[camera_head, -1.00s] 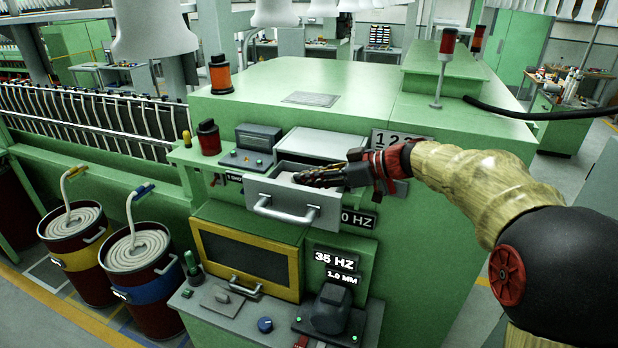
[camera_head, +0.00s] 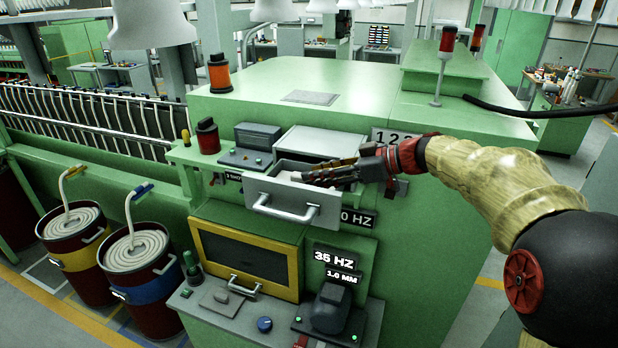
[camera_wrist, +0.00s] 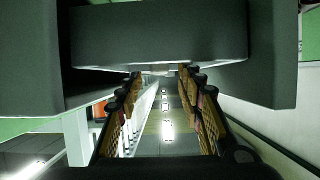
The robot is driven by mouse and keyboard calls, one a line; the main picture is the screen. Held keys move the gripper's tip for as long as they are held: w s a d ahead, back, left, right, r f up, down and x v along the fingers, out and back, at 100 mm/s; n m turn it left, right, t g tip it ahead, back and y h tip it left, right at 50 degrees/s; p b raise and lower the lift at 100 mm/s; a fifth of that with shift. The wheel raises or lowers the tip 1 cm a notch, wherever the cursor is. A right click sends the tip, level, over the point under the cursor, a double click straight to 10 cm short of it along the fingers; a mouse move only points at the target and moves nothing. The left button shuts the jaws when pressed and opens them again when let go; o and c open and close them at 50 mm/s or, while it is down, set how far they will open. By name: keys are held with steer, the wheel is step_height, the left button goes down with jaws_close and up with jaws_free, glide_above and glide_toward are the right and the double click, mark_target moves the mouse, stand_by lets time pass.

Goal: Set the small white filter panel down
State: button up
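My gripper (camera_head: 318,175) is over the open drawer of the green machine, with its fingertips inside or just above the drawer's rim. In the wrist view its two fingers (camera_wrist: 160,75) stand apart with a clear gap between them. The drawer (camera_head: 262,190) is grey with a bar handle and is pulled out. A pale patch (camera_head: 288,175) shows in the drawer beside the fingertips; it may be the small white filter panel, but it is too small and too covered to be sure. No panel is clearly seen between the fingers.
A yellow-framed dark window (camera_head: 245,258) is below the drawer. A grey box (camera_head: 322,142) and a dark control unit (camera_head: 256,140) stand behind it. A red-and-black spool (camera_head: 208,137) is to the left. A black device (camera_head: 331,307) stands on the lower shelf.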

steer(key=b+v, duration=0.1)
steer(key=v, duration=0.8)
steer(key=shift+b, duration=0.4)
steer(key=s+d+f+m+g+h+b, duration=0.1)
steer(key=s+d+f+m+h, duration=0.2)
steer(key=f+m, duration=0.4)
steer(key=s+d+f+m+h, duration=0.2)
steer(key=s+f+m, duration=0.2)
steer(key=f, duration=0.5)
steer(key=s+d+f+m+t+h+b, duration=0.1)
steer(key=s+d+f+h+b, duration=0.1)
steer(key=s+f+b, duration=0.7)
steer(key=s+d+f+m+t+h+b, duration=0.1)
steer(key=s+f+h+b, duration=0.4)
steer(key=s, duration=1.3)
step_height(320, 180, down, 7)
steer(key=d+m+b, duration=0.1)
steer(key=b, duration=0.3)
steer(key=shift+s+h, duration=0.2)
steer(key=shift+h, duration=0.1)
